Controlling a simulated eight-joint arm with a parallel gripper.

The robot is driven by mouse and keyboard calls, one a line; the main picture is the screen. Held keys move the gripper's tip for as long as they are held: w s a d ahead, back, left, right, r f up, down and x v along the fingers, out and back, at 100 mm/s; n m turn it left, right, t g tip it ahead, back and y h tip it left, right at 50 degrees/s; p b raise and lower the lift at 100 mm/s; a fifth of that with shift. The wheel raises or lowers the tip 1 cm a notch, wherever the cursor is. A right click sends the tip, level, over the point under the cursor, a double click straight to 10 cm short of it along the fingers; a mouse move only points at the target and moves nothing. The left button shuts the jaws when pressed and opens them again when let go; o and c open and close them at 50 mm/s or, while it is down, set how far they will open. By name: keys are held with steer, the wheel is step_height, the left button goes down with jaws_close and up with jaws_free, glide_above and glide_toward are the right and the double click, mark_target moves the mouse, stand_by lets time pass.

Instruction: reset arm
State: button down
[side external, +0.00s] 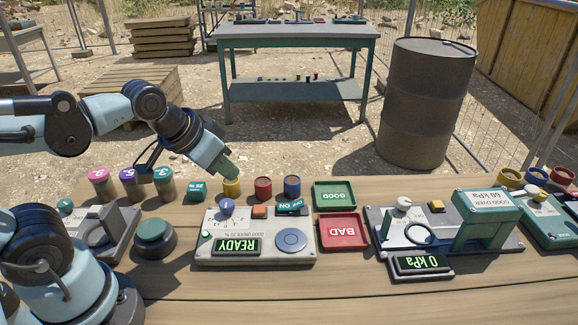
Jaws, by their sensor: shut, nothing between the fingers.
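My gripper (226,167) is at the end of my light-blue and black arm, which reaches in from the left. It points down and to the right and is shut and empty. Its tip is above the far part of the wooden table (350,296), near a yellow cylinder (232,187); I cannot tell whether it touches it. My arm's base stands at the lower left.
Several labelled jars (131,185) stand left of the gripper. A red cylinder (263,188) and blue cylinder (292,187) stand right. A READY tester (254,250), green GOOD tray (335,195), red BAD tray (342,232) and pressure device (487,222) occupy the table.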

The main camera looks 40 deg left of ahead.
steer(key=shift+s+a+f+t, duration=0.15)
steer(key=shift+s+t, duration=0.15)
